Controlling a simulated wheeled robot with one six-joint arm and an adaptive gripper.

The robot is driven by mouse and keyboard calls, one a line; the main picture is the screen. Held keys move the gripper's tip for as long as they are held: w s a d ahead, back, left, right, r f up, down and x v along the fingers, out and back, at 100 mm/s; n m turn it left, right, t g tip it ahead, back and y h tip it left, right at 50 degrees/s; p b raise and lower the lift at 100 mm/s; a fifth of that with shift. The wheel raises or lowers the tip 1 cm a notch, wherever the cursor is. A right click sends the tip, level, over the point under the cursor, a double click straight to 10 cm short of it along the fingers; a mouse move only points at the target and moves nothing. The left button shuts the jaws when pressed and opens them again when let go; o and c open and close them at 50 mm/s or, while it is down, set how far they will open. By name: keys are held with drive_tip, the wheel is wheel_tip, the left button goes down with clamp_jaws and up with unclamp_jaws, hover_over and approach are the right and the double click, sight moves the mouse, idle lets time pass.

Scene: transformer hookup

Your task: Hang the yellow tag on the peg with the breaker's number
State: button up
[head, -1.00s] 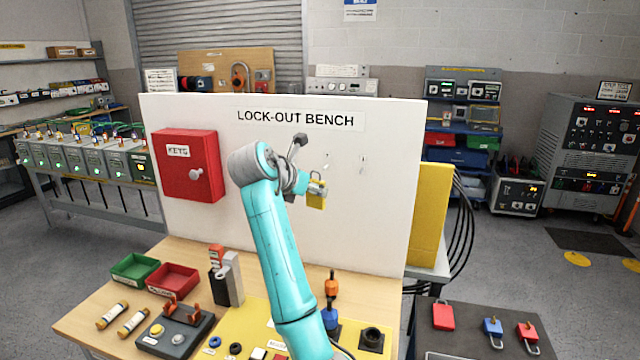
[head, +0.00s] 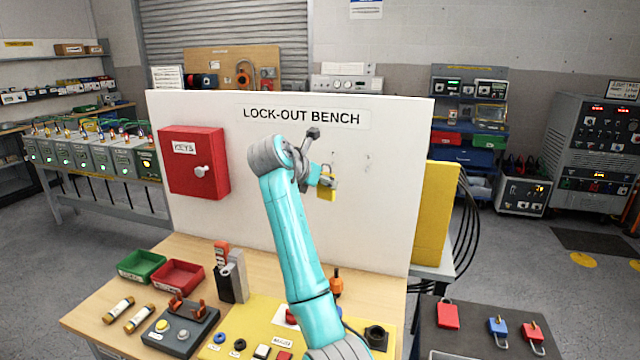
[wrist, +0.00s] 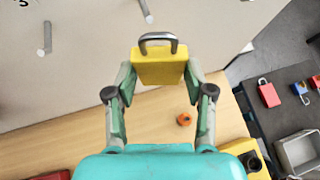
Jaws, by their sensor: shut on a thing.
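The yellow tag looks like a yellow padlock-shaped block with a grey metal loop on top. In the wrist view the yellow tag (wrist: 159,67) sits upright between the two fingers of my gripper (wrist: 160,85), which is shut on its sides. In the head view the yellow tag (head: 327,188) shows in front of the white board (head: 235,225), small beside my gripper (head: 325,180). Grey pegs stick out of the board; one peg (wrist: 46,38) is left of the tag and another peg (wrist: 146,10) is above it, apart from the loop. Peg numbers are not readable.
A red key box (head: 195,165) is on the board's left, and a yellow panel (head: 434,215) stands at its right edge. The bench (head: 255,265) below carries red and green bins, a yellow mat and small parts. Padlocks lie on a dark table (head: 470,345) at right.

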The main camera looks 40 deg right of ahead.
drive_tip(key=shift+w+d+f, duration=0.2)
drive_tip(key=shift+w+d, duration=0.3)
drive_tip(key=shift+d, duration=0.2)
drive_tip(key=shift+w+d+f, duration=0.2)
drive_tip(key=shift+w+d, duration=0.35)
drive_tip(key=shift+d, duration=0.1)
drive_tip(key=shift+w+d+f, duration=0.2)
drive_tip(key=shift+w+d, duration=0.3)
drive_tip(key=shift+d, duration=0.2)
drive_tip(key=o, duration=1.1)
drive_tip(key=shift+v, duration=5.95)
